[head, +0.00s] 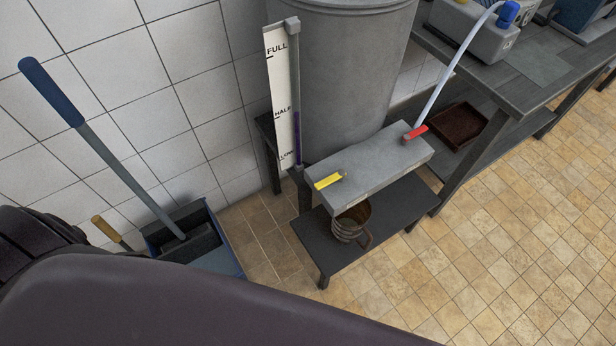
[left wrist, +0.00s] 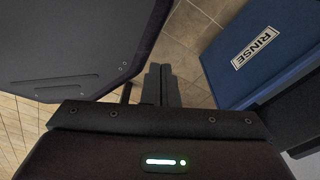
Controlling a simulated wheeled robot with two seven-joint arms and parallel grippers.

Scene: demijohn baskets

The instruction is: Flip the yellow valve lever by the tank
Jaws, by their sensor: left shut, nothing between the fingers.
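The yellow valve lever (head: 329,180) sits on top of the grey block (head: 375,165) in front of the grey tank (head: 345,80) in the head view. It lies on the block's left end, and its free end points left. A red lever (head: 415,132) is on the same block, further right. My left gripper (left wrist: 158,72) shows in the left wrist view with its fingers together and nothing between them. The yellow lever does not show in that view. In the head view my dark arm crosses the lower left, and no gripper shows there. My right gripper is in neither view.
A mug (head: 349,224) stands on a low dark stand (head: 385,222) under the block. A level gauge board (head: 281,100) stands left of the tank. A blue-handled tool (head: 105,150) leans at the left. A blue box marked RINSE (left wrist: 262,50) shows in the left wrist view.

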